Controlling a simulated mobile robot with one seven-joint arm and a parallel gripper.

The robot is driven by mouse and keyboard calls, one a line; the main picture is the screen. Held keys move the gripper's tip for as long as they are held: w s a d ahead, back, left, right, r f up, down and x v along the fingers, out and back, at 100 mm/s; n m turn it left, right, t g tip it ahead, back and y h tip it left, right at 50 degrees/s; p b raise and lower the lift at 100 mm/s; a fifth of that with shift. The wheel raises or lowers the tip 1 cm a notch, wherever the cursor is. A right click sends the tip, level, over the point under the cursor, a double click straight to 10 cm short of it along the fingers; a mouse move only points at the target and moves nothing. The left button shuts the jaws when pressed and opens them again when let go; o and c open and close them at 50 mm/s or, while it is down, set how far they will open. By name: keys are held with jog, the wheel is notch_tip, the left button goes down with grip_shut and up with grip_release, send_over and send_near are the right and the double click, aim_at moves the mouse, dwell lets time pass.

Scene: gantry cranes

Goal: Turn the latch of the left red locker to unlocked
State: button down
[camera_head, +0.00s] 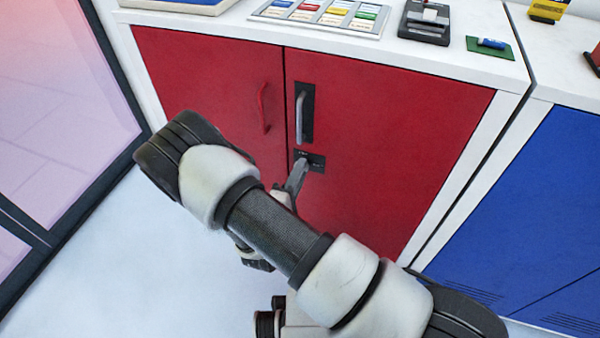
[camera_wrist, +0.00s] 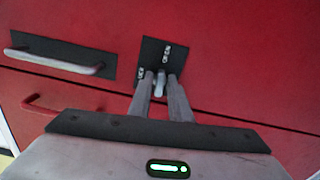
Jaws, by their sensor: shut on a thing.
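The red locker (camera_head: 385,130) has two red doors under a white top. Its latch (camera_wrist: 160,82) is a small light grey knob on a dark plate (camera_wrist: 165,55) with white lettering, too blurred to read surely. The plate also shows in the head view (camera_head: 316,162), below the grey handle, on the right door. My gripper (camera_wrist: 160,86) is shut on the latch, one finger on each side of it. In the head view my gripper (camera_head: 302,166) reaches the plate, and my fingers hide the latch there.
A grey bar handle (camera_head: 299,117) on a dark plate and a red handle (camera_head: 263,108) stand out from the doors near the latch. A blue locker (camera_head: 540,210) stands at the right. A glazed panel (camera_head: 60,100) is at the left. Clear white floor (camera_head: 120,270) lies in front.

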jog(key=shift+m, duration=0.5)
jog(key=c, duration=1.8)
grip_release()
jog(key=shift+c, duration=0.2)
jog(key=p+v, duration=0.1)
jog(key=v, duration=1.6)
jog(key=shift+s+p, duration=0.2)
jog(key=shift+p, duration=0.1)
jog(key=shift+a, duration=0.1)
